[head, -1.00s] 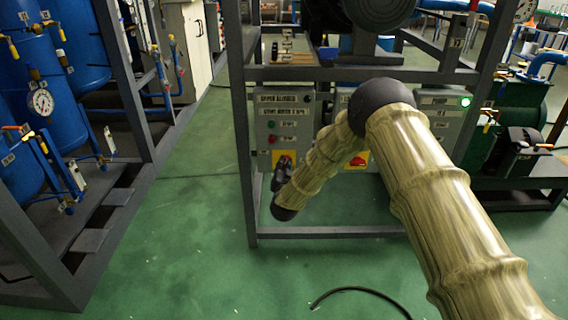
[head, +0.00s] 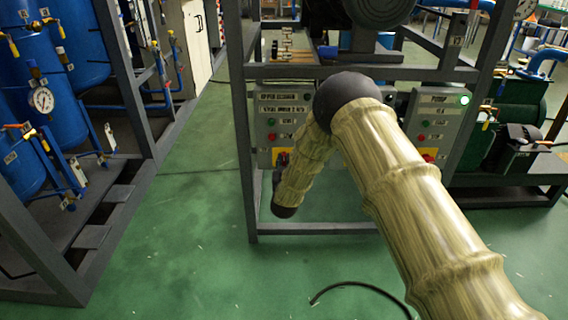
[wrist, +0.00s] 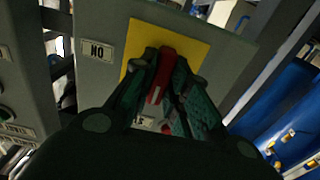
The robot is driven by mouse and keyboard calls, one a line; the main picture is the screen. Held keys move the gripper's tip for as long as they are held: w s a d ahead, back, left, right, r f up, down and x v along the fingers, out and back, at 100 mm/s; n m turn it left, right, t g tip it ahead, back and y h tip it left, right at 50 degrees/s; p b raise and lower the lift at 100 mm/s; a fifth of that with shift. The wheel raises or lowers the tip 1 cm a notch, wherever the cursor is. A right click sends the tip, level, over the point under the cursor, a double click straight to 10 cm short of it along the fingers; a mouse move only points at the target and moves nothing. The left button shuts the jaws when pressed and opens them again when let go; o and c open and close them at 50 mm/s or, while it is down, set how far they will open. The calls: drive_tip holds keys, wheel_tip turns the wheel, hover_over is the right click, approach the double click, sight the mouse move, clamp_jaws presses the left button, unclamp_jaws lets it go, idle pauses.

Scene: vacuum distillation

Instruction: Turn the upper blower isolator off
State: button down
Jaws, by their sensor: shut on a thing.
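The upper blower panel (head: 268,112), a grey box with a label strip and buttons, is mounted on the left of the frame in the head view. Its isolator has a yellow plate (wrist: 196,40) and a red handle (wrist: 160,76) in the wrist view. My gripper (wrist: 163,82) is shut on the red handle, one dark finger on either side. A white ON label (wrist: 97,50) sits left of the yellow plate in the wrist view; another label lower down is mostly hidden by the fingers. In the head view my gripper (head: 280,168) covers part of the yellow plate.
A pump panel (head: 437,115) with a lit green lamp is on the right; my arm hides most of the panel between. Dark frame posts and rails surround the panels. Blue tanks (head: 35,100) stand at the left. Green floor (head: 185,235) is clear, apart from a black cable (head: 360,287).

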drive_tip(key=c, duration=1.4)
unclamp_jaws()
drive_tip(key=s, duration=1.2)
